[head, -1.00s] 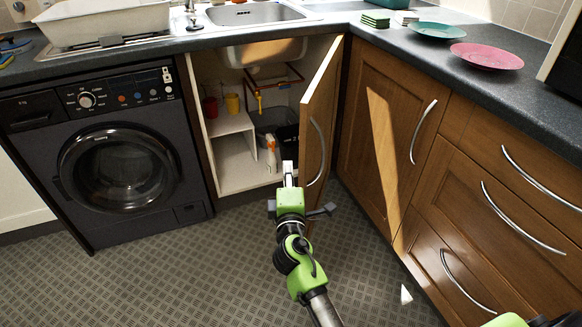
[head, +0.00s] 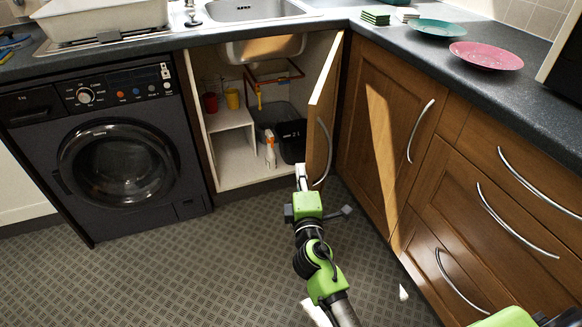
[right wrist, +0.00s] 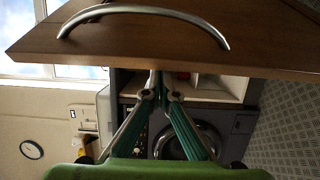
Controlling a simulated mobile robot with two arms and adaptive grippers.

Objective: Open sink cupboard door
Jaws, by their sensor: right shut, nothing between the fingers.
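The wooden sink cupboard door (head: 321,115) stands wide open on its right-hand hinge side, showing the cupboard inside (head: 232,150). Its curved metal handle (head: 323,150) is on the face turned right; it also shows at the top of the right wrist view (right wrist: 150,10). My right gripper (head: 301,172) is shut and empty, close to the door's lower free edge. In the right wrist view its fingertips (right wrist: 157,78) meet at the door's edge, apart from the handle; I cannot tell whether they touch the door. My left gripper is not in view.
A black washing machine (head: 110,150) stands left of the cupboard. Wooden drawers (head: 490,210) and another cupboard door (head: 385,130) line the right. Inside are a red cup (head: 210,102), a yellow cup (head: 232,98), a spray bottle (head: 270,150) and a dark bin (head: 292,140). The floor (head: 180,270) is clear.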

